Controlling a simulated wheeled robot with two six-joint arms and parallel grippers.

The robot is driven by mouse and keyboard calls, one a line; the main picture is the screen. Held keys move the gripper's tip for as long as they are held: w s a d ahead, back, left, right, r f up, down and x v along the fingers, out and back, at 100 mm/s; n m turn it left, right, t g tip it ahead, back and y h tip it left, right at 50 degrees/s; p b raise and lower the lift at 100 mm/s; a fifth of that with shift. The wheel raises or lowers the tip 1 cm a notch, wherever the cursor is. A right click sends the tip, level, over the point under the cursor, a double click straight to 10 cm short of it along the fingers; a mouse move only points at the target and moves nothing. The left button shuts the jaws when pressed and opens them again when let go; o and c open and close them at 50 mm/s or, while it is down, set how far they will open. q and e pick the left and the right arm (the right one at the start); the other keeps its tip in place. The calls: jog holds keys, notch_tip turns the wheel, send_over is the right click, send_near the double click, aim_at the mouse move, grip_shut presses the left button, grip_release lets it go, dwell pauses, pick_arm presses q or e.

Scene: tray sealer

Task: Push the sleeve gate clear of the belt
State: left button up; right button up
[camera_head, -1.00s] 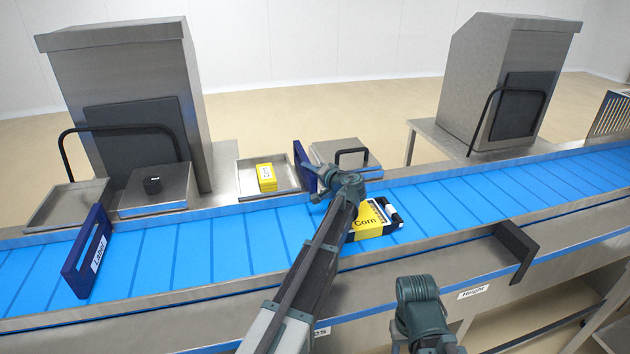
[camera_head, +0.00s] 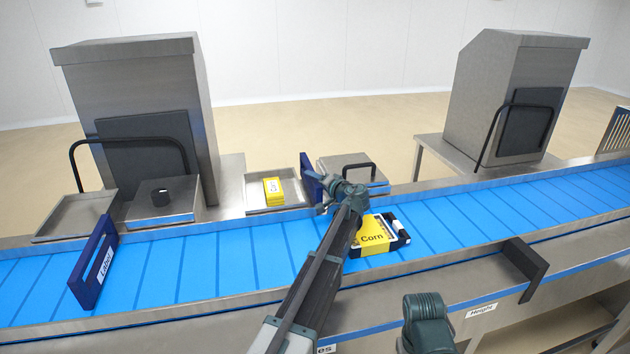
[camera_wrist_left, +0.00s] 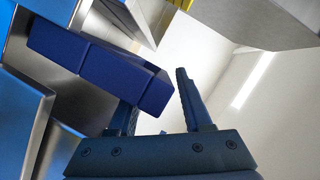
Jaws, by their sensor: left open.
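The dark blue sleeve gate (camera_head: 312,184) stands at the far edge of the blue belt, beside the tray of yellow sleeves; my left arm hides part of it. My left gripper (camera_head: 328,200) is open and close to this gate. In the left wrist view the gate (camera_wrist_left: 95,65) slants in from the upper left, and its near end lies by one finger of the open left gripper (camera_wrist_left: 160,105). I cannot tell whether they touch. A Corn tray (camera_head: 373,236) with a yellow sleeve sits on the belt (camera_head: 470,222), just right of my left arm.
Another blue gate marked Label (camera_head: 93,262) slants across the belt at left. A shallow metal tray (camera_head: 255,196) holds yellow sleeves. A dark bracket (camera_head: 520,262) marks the near rail at right. Two steel machines (camera_head: 140,100) stand behind the belt.

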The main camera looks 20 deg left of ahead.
pick_arm(q)
jog(key=p+v, duration=0.3)
jog(key=v, duration=1)
jog(key=shift+s+d, duration=0.2)
jog(key=shift+d, duration=0.15)
jog(key=shift+r, duration=0.2)
